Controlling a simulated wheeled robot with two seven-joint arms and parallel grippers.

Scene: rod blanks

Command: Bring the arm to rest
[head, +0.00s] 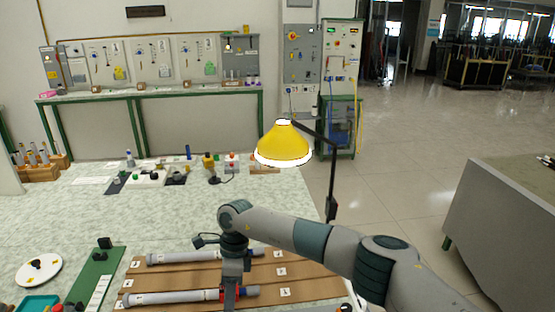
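My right arm comes in from the right, and its gripper (230,293) points down over the brown board (262,272) at the front of the table. Two grey rods lie across the board in the head view. The far rod (185,257) passes behind my wrist. My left gripper is not in view.
A yellow lamp (283,146) on a black stand rises behind my arm. A green strip (95,275) and a white disc (38,271) lie left of the board. Small parts stand along the table's far edge. The table's middle (130,215) is clear.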

